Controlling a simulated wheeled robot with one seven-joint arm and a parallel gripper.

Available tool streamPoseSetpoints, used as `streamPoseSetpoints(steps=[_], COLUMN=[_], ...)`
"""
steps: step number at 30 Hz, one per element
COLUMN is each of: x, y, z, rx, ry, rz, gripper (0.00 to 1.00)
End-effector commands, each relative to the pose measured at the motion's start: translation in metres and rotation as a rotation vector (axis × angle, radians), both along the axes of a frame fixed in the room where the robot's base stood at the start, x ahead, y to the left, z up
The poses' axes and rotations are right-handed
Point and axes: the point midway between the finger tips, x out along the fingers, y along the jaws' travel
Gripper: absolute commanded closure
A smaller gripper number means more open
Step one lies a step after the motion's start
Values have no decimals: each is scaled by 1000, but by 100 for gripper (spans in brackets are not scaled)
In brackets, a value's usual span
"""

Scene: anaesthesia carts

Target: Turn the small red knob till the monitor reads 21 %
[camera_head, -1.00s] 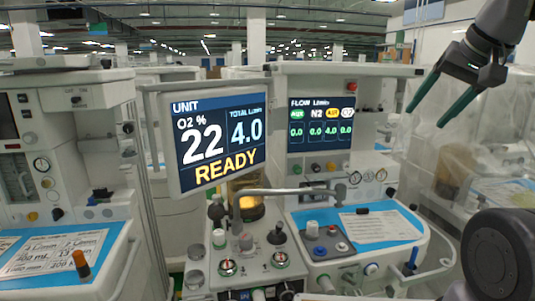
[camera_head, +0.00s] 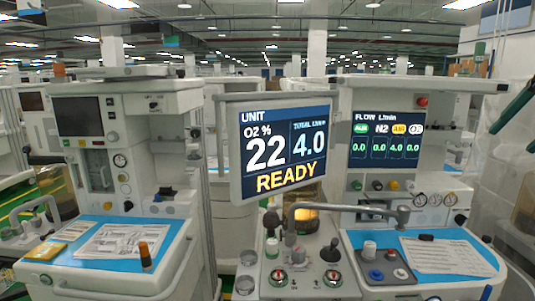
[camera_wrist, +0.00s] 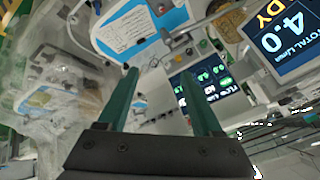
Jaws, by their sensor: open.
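The unit monitor (camera_head: 285,150) in the head view reads O2 22 %, total 4.0 L/min, and READY. A small red knob (camera_head: 422,101) sits at the top right of the flow panel. A grey plate on the right cart also carries small knobs, one of which looks reddish (camera_head: 391,255); I cannot tell which knob the task means. My gripper (camera_wrist: 158,72) is open and empty in the wrist view, apart from any knob. In the head view only part of its green fingers shows at the right edge.
The flow screen (camera_head: 386,138) shows 0.0, 0.0, 4.0, 0.0, with small knobs beneath. A grey bar (camera_head: 345,208) crosses in front of the machine. Another cart with a blue top (camera_head: 60,268) stands at left, bearing an orange-topped item (camera_head: 145,255). Plastic sheeting hangs at right.

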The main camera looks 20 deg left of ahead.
Motion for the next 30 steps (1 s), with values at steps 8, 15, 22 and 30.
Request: streamPoseSetpoints(steps=[8, 15, 22, 30], x=[0, 0, 2, 90], y=[0, 0, -1, -31], z=[0, 0, 0, 2], rx=[0, 0, -4, -165], ry=[0, 0, -5, -194], rz=[0, 0, 1, 30], gripper=[33, 33, 33, 33])
